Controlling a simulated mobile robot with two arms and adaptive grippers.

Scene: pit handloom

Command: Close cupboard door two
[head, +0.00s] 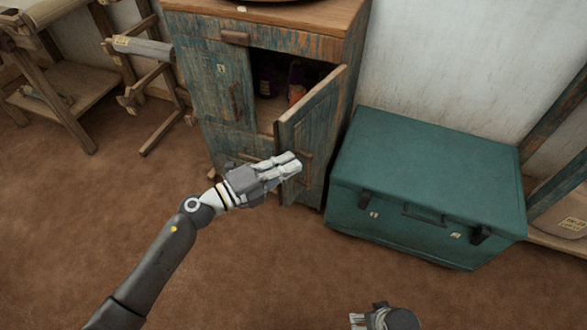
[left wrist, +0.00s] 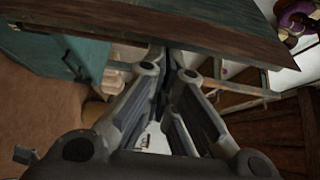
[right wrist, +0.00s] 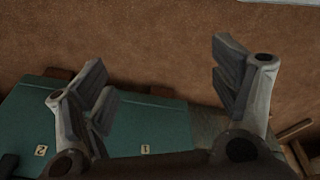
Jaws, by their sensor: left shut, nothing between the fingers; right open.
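The weathered teal cupboard (head: 225,110) stands at the back with its left door shut. Its right door (head: 312,112) is hinged at the right and stands open, swung outward; I take it as door two, though no number shows on it. My left gripper (head: 294,163) is shut and empty, in front of the open door's lower part; I cannot tell whether it touches. In the left wrist view the door's edge (left wrist: 140,22) runs across above the fingers. My right gripper (right wrist: 160,75) is open and empty, and shows partly at the bottom of the head view (head: 385,318).
A closed teal trunk (head: 425,175) stands on the floor just right of the cupboard, near the open door. Dark objects (head: 296,82) stand inside the cupboard. Wooden loom frames (head: 150,90) are at the left. The brown floor in front is clear.

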